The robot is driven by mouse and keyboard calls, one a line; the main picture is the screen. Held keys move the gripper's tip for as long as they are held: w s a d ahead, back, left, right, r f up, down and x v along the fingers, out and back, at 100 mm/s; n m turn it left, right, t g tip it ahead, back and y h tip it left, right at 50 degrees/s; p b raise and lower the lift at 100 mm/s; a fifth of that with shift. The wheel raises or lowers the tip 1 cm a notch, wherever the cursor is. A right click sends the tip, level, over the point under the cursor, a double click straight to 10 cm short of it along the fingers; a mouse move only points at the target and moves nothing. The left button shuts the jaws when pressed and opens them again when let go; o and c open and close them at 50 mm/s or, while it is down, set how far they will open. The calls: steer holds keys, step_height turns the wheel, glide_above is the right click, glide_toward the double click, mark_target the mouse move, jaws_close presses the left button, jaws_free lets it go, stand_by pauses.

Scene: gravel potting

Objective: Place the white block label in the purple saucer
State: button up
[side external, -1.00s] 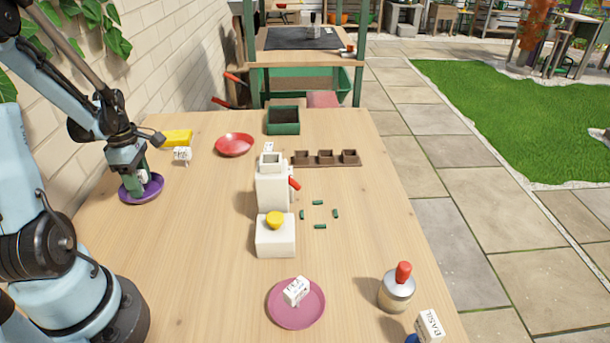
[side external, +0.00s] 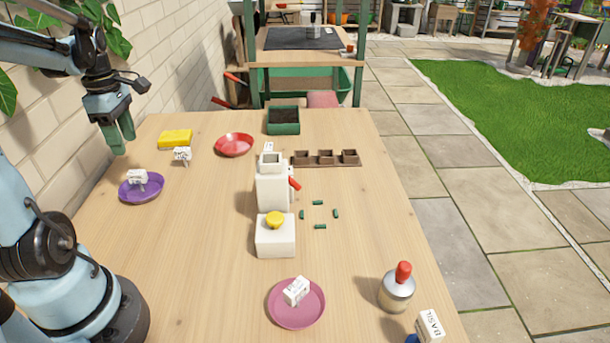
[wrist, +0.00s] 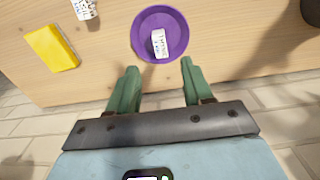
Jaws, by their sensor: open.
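The purple saucer (side external: 142,192) lies at the left of the table in the side view, and it also shows in the wrist view (wrist: 145,22). A white block label (side external: 137,177) with dark lettering sits in it, and it shows in the wrist view too (wrist: 158,44). My gripper (side external: 124,140) is above and apart from the saucer, near the wall. In the wrist view its two green fingers (wrist: 156,75) are spread with nothing between them.
A second white label (side external: 182,154) stands by a yellow block (side external: 175,138). A red bowl (side external: 234,144), a pink saucer (side external: 290,318) holding a white label (side external: 297,291), a white dispenser (side external: 271,190) and a red-topped jar (side external: 397,290) stand on the table. The left centre is clear.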

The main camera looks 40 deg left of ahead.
steer(key=w+d+m+t, duration=0.3)
steer(key=w+d+m, duration=0.1)
steer(key=d+m, duration=0.9)
steer(key=w+d+m+t, duration=0.4)
steer(key=d+m, duration=1)
steer(key=shift+d+r, duration=0.2)
steer(key=shift+r, duration=0.25)
